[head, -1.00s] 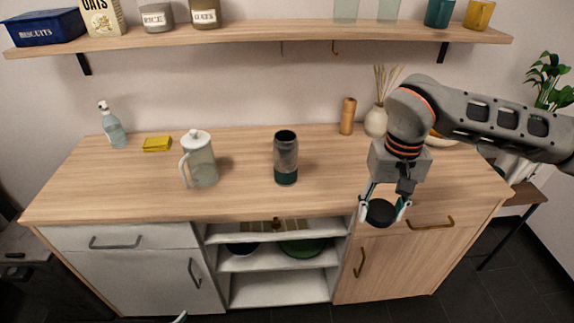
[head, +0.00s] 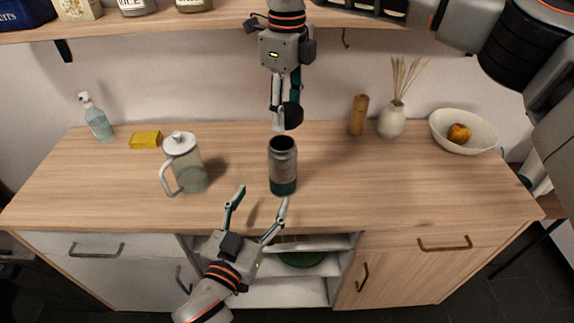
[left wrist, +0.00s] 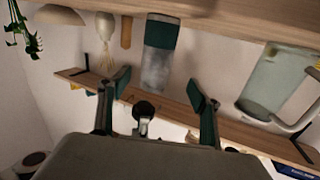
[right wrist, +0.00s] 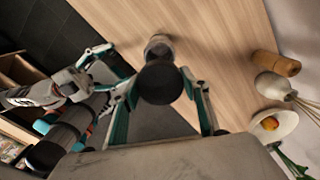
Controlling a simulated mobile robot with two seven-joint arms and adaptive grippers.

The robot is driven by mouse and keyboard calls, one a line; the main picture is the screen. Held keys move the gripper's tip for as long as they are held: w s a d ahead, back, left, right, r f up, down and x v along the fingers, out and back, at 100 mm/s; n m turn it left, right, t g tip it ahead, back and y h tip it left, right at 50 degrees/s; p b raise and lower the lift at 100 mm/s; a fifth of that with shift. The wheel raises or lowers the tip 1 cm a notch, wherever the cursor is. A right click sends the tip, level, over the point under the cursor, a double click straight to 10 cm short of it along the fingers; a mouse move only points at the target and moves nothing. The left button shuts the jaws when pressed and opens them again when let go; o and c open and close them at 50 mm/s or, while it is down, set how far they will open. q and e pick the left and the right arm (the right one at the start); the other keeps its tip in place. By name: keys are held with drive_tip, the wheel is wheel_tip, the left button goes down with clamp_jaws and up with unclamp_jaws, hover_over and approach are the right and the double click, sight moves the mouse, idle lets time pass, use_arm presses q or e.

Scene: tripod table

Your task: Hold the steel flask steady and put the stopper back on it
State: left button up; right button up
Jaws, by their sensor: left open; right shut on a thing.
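The steel flask (head: 283,167) stands upright on the counter, grey above with a dark green base and an open dark mouth. It also shows in the left wrist view (left wrist: 158,65), and partly behind the stopper in the right wrist view (right wrist: 158,43). My right gripper (head: 285,118) is shut on the black stopper (head: 292,115), above and slightly behind the flask mouth, apart from it. The stopper also shows in the right wrist view (right wrist: 160,82). My left gripper (head: 262,200) is open and empty at the counter's front edge, in front of the flask, with its fingers pointing toward it.
A glass jug (head: 186,166) with a white lid stands left of the flask. A yellow sponge (head: 145,139) and spray bottle (head: 97,120) are farther left. A wooden mill (head: 358,115), vase (head: 391,120) and fruit bowl (head: 465,135) stand right. A shelf (head: 110,29) runs above.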

sight(279, 167)
drive_tip(key=shift+w+a+r+m, duration=0.5)
drive_tip(key=shift+a+r+m, duration=0.1)
drive_tip(key=shift+m, duration=0.2)
use_arm(q)
drive_tip(key=shift+w+d+r, duration=0.25)
drive_tip(key=shift+d+r, duration=0.05)
drive_tip(key=shift+r, duration=0.15)
drive_tip(key=shift+w+d+r, duration=0.2)
drive_tip(key=shift+d+r, duration=0.05)
drive_tip(key=shift+r, duration=0.2)
use_arm(e)
drive_tip(key=shift+s, duration=0.1)
use_arm(q)
drive_tip(key=x, duration=1.2)
drive_tip(key=shift+r, duration=0.15)
drive_tip(key=c, duration=1.7)
use_arm(e)
drive_tip(key=shift+f, duration=2.55)
drive_tip(key=shift+f, duration=0.1)
